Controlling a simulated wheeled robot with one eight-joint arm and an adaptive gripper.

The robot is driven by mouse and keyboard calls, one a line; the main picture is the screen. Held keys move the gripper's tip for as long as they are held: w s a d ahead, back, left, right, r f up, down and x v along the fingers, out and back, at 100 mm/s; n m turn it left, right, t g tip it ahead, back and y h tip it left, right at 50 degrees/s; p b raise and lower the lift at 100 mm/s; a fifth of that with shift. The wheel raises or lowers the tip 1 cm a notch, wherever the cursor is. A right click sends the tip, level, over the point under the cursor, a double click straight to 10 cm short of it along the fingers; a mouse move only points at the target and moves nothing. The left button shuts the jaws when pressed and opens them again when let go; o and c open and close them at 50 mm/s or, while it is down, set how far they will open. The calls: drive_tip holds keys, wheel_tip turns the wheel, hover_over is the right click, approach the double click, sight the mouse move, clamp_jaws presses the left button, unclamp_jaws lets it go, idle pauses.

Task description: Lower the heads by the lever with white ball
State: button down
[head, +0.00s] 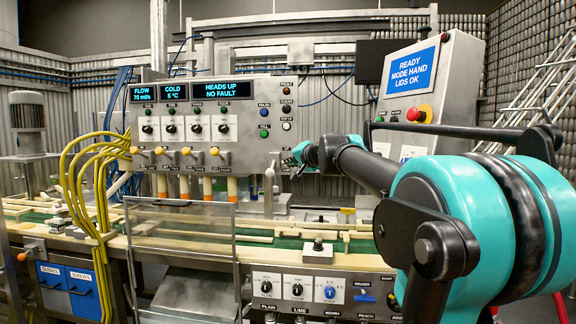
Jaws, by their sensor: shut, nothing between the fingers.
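The grey control panel (245,140) stands at centre left, and its display (219,88) reads "HEADS UP, NO FAULT". Several small levers with yellow-orange knobs (214,152) sit along its lower part. My gripper (294,158) is seen small and partly end-on at the panel's right edge, just right of that spot. It is shut and empty. I cannot tell whether it touches the panel or a lever.
A tilted console (430,80) with a "READY, MODE HAND, LIDS OK" screen and red button stands behind my arm. A clear guard (180,240) and the conveyor (290,243) lie below the panel. Yellow hoses (95,185) hang at left. A knob panel (315,292) is at front.

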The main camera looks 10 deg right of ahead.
drive_tip(key=f+v, duration=0.2)
drive_tip(key=v, duration=0.6)
drive_tip(key=shift+s, duration=0.5)
drive_tip(key=shift+f, duration=0.2)
drive_tip(key=s+a+f+n+g, duration=0.2)
drive_tip(key=s+f, duration=0.1)
drive_tip(key=f, duration=0.7)
drive_tip(key=s+a+f+n+g, duration=0.1)
drive_tip(key=s+f+g, duration=0.15)
drive_tip(key=f, duration=0.65)
drive_tip(key=s+a+f+n+g, duration=0.2)
drive_tip(key=s+f, duration=0.2)
drive_tip(key=f, duration=0.6)
drive_tip(key=s+d+f+n+g+h, duration=0.1)
drive_tip(key=s+d+f+g+h, duration=0.1)
drive_tip(key=s+f, duration=0.7)
drive_tip(key=s+d+f+n+g+h, duration=0.1)
drive_tip(key=s+d+f+g+h, duration=0.1)
drive_tip(key=s+f, duration=0.7)
wheel_tip(320, 180, down, 3)
drive_tip(key=shift+d+f+h, duration=0.1)
drive_tip(key=shift+d+h, duration=0.4)
drive_tip(key=shift+d, duration=0.6)
